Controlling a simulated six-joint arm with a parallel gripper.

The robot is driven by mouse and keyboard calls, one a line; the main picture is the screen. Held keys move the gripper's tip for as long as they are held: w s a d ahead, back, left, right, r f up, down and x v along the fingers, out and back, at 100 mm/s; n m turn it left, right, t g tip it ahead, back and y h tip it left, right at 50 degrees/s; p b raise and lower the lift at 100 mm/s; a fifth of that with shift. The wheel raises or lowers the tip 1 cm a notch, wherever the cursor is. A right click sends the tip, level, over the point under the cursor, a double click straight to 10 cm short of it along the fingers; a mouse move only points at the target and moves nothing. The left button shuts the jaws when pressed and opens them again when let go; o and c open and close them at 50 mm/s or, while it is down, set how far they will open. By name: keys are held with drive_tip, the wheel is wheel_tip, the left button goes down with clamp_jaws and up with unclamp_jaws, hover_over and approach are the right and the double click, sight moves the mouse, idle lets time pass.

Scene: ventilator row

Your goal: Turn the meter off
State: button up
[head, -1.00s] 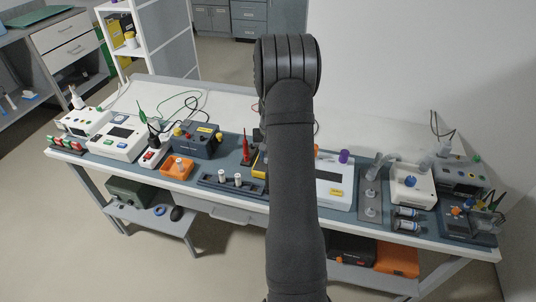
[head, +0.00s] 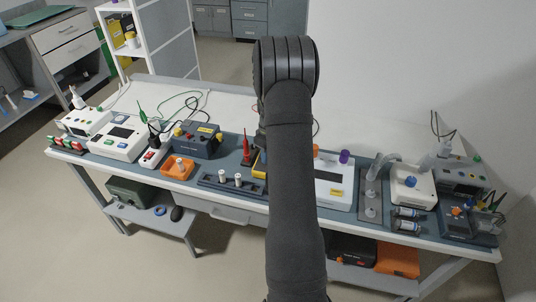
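My dark arm rises through the middle of the head view and hides the centre of the bench. My gripper is hidden behind it, so its fingers and anything between them do not show. A yellow-edged dark device (head: 260,166) shows only as a sliver at the arm's left edge, beside the red probe (head: 246,152). It may be the meter, but its dial or switch is hidden. I cannot tell whether my gripper touches it.
A grey rack (head: 215,181) lies in front. Right are a white device (head: 335,193), a white unit with a blue knob (head: 411,187) and a grey monitor (head: 461,176).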

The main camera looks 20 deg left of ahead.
drive_tip(key=shift+n, duration=0.8)
drive_tip(key=o, duration=1)
drive_tip(key=shift+r, duration=0.1)
drive_tip(key=r, duration=1.7)
drive_tip(key=shift+w+r, duration=0.15)
drive_tip(key=shift+w, duration=0.2)
